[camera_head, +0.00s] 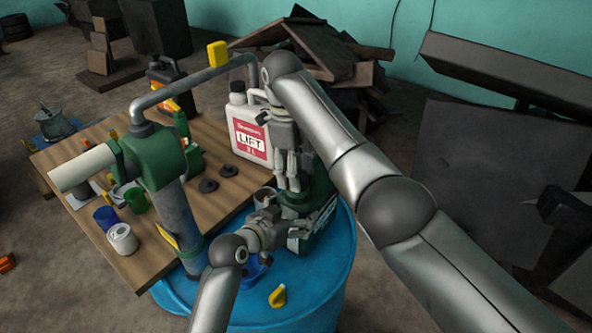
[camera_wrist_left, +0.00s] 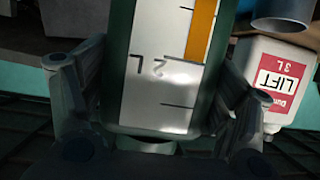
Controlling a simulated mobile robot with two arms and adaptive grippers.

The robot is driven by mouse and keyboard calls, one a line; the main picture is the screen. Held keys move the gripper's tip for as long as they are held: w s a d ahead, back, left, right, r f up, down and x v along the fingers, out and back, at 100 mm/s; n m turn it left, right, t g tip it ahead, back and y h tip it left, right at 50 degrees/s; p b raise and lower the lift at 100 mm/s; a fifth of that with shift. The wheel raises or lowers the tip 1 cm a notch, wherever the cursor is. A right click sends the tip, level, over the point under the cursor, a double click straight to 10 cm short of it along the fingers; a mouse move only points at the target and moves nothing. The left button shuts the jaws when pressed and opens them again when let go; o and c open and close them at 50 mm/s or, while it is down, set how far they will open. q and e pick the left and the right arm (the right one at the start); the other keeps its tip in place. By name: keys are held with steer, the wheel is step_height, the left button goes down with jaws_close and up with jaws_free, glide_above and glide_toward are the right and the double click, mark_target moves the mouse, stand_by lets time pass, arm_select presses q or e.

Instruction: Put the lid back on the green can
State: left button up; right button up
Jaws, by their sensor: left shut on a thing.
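The green can (camera_head: 322,211) stands on the blue drum, partly hidden behind my grippers. My left gripper (camera_head: 274,226) is at the can's lower left side. In the left wrist view, its fingers lie on both sides of a dark green body (camera_wrist_left: 120,75) with a white scale label, and it is shut on this can. My right gripper (camera_head: 289,180) points down beside the can's upper left; whether it holds anything is unclear. I cannot identify the lid for certain.
A white LIFT jug (camera_head: 249,134) stands behind the right gripper. The blue drum (camera_head: 315,300) carries a green hand pump (camera_head: 152,158) and a small yellow piece (camera_head: 277,296). The wooden table (camera_head: 140,262) holds a white can (camera_head: 122,239), a blue cup (camera_head: 105,217) and a green cup (camera_head: 136,200).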

steer(key=o, duration=0.3)
steer(key=shift+w+d, duration=0.1)
steer(key=shift+w, duration=0.05)
steer(key=shift+o, duration=0.2)
steer(key=shift+w, duration=0.1)
steer(key=shift+s+a+r, duration=0.1)
steer(key=shift+r, duration=1.05)
steer(key=shift+s+a+r, duration=0.1)
steer(key=shift+r, duration=1)
steer(key=shift+c, duration=0.4)
